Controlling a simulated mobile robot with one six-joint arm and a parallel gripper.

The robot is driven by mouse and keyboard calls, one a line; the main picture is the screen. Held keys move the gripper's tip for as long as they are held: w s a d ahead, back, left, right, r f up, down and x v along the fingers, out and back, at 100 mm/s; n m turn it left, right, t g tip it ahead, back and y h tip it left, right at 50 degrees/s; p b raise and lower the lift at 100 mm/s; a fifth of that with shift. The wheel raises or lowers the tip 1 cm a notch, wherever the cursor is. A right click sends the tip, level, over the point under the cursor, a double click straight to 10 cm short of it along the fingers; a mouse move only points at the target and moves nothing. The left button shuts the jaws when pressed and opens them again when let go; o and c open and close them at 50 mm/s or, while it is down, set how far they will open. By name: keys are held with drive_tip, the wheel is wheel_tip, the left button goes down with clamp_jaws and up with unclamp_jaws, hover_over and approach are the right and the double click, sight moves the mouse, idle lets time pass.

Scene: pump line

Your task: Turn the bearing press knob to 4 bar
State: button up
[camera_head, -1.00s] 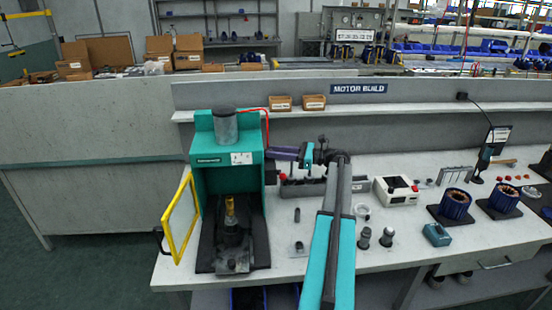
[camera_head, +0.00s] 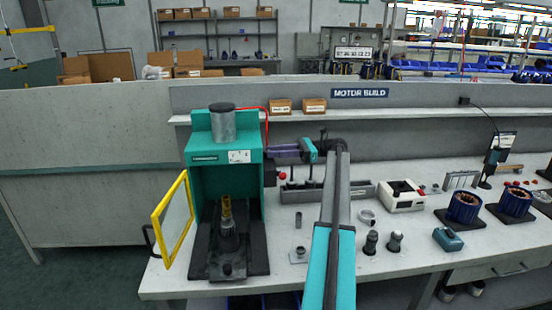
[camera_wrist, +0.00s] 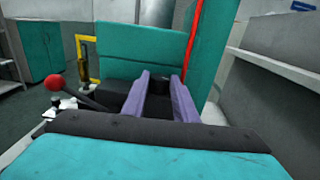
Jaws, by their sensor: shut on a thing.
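The teal bearing press (camera_head: 225,170) stands at the left of the bench; it also shows in the wrist view (camera_wrist: 130,52). My gripper (camera_head: 272,151) reaches it from the right, its purple fingers at the upper right side of the housing. In the wrist view my two fingers (camera_wrist: 165,82) are close together against the press side, with a dark part between their tips. They are shut on this part, which appears to be the press knob; the fingers cover most of it. No scale or pressure reading on it is legible.
A yellow-framed guard (camera_head: 172,230) stands open at the press's left. A red ball (camera_wrist: 54,82) on a black rod is beside my fingers. A red hose (camera_wrist: 194,30) runs up the press. A shelf (camera_head: 400,110) runs behind; several parts lie right of my arm.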

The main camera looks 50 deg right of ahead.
idle(0.4)
drive_tip(key=o, duration=0.8)
drive_tip(key=shift+r, duration=0.1)
drive_tip(key=s+a+r+b, duration=0.1)
drive_tip(key=s+a+b, duration=0.1)
drive_tip(key=s+a+r+b, duration=0.1)
drive_tip(key=s+a+b, duration=0.1)
drive_tip(key=s, duration=0.1)
drive_tip(key=s+a+r+b, duration=0.2)
drive_tip(key=s+a, duration=0.1)
drive_tip(key=shift+s+b, duration=0.25)
drive_tip(key=shift+b, duration=0.1)
drive_tip(key=shift+a+b, duration=0.1)
drive_tip(key=shift+b, duration=0.2)
